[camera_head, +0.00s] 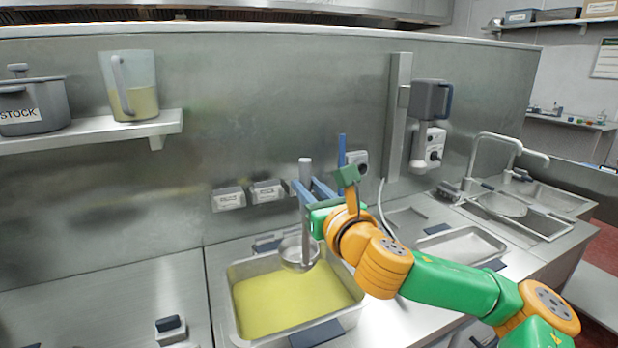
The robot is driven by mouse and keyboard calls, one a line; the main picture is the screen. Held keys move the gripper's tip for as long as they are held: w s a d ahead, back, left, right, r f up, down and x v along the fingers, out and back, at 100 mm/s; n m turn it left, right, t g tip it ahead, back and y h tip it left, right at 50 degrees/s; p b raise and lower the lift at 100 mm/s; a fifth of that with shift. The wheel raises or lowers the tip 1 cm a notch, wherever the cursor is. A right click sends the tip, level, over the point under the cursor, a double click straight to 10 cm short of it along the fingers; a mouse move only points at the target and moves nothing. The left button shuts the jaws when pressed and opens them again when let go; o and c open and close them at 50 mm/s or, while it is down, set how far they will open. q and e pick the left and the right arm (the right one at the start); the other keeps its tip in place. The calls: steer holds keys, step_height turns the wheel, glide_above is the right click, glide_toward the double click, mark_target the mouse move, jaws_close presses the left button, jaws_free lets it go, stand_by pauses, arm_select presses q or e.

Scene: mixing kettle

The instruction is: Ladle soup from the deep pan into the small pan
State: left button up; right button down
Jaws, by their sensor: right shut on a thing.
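The deep pan (234,322) is a rectangular metal basin of yellow soup (287,302), set in the counter at bottom centre. My right gripper (308,192) is shut on the upright grey handle of a ladle (299,254). The ladle's round metal bowl hangs over the back part of the deep pan, apparently above the soup. I cannot tell whether it holds soup. A smaller, shallow rectangular metal pan (462,246) is set in the counter to the right and looks empty. My left gripper is not in view.
A stock pot (34,108) and a jug (130,85) stand on a wall shelf (95,132) at left. Labelled boxes (229,199) are on the wall behind the deep pan. A sink with a tap (497,150) is at far right. The left counter is mostly bare.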

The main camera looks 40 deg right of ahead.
mark_target(302, 261)
steer(key=shift+w+a+p, duration=0.2)
steer(key=shift+w+p, duration=0.1)
steer(key=shift+p, duration=0.1)
steer(key=shift+g, duration=0.8)
steer(key=w+f+b, duration=0.1)
steer(key=f+b, duration=0.1)
steer(key=f, duration=0.2)
steer(key=f+b, duration=0.2)
steer(key=f, duration=0.2)
steer(key=w+f+b, duration=0.1)
steer(key=f+b, duration=0.1)
steer(key=f, duration=0.3)
steer(key=shift+w+a+b, duration=0.2)
steer(key=shift+w+b, duration=0.15)
steer(key=shift+b, duration=0.05)
steer(key=shift+a+f, duration=0.1)
steer(key=shift+f, duration=0.35)
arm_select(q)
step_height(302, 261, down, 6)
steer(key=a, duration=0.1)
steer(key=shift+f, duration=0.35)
